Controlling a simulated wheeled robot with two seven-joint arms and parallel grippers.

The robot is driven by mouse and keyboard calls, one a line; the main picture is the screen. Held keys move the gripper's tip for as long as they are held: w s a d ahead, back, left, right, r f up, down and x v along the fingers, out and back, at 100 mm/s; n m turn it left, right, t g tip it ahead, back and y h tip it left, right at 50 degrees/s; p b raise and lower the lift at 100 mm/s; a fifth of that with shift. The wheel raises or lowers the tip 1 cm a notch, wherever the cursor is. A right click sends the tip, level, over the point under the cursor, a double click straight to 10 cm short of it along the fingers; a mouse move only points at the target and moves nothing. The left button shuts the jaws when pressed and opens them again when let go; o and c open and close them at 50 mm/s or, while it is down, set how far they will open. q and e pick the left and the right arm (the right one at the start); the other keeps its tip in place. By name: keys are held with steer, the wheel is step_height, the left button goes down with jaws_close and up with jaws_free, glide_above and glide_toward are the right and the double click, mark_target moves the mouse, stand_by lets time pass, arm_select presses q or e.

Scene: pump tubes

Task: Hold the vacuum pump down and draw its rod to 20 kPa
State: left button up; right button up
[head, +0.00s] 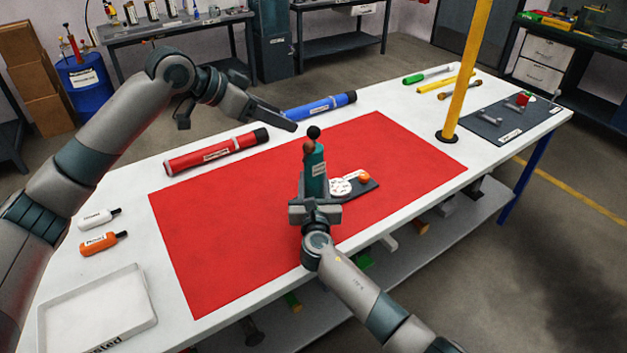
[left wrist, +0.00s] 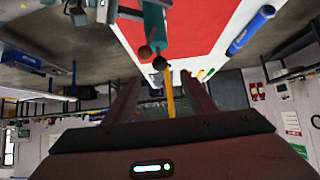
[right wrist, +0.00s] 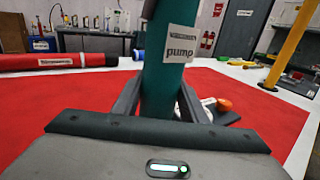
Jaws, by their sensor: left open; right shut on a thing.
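The teal vacuum pump (head: 318,172) stands upright on a dark base on the red mat (head: 230,215). A black ball knob (head: 313,132) tops it, with a brown ball (head: 308,147) beside and below. A white round dial (head: 341,187) and an orange knob (head: 364,176) sit on the base's right. My right gripper (head: 315,207) is shut on the pump body, which its wrist view shows between the fingers (right wrist: 160,95). My left gripper (head: 239,124) is open and empty, up and left of the knob. Its wrist view shows the pump (left wrist: 155,25) and black knob (left wrist: 159,63) beyond the fingers.
A red tube (head: 215,152) and a blue tube (head: 320,106) lie along the mat's far edge. A yellow post (head: 465,75) stands at the right near a dark tool mat (head: 500,120). Two small bottles and a white tray (head: 95,310) lie at the left.

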mark_target(309, 131)
arm_select(q)
steer(key=shift+w+d+f+n+g+y, duration=0.2)
steer(key=shift+w+d+n+y, duration=0.1)
steer(key=shift+d+y, duration=0.3)
steer(key=shift+w+d+f+n+g+y, duration=0.1)
steer(key=shift+w+d+n+g+y, duration=0.15)
steer(key=shift+d+y, duration=0.4)
steer(key=shift+w+d+f+n+g+y, duration=0.15)
steer(key=shift+w+d+n+y, duration=0.25)
steer(key=shift+d, duration=0.3)
steer(key=shift+x, duration=4.9)
steer(key=c, duration=0.9)
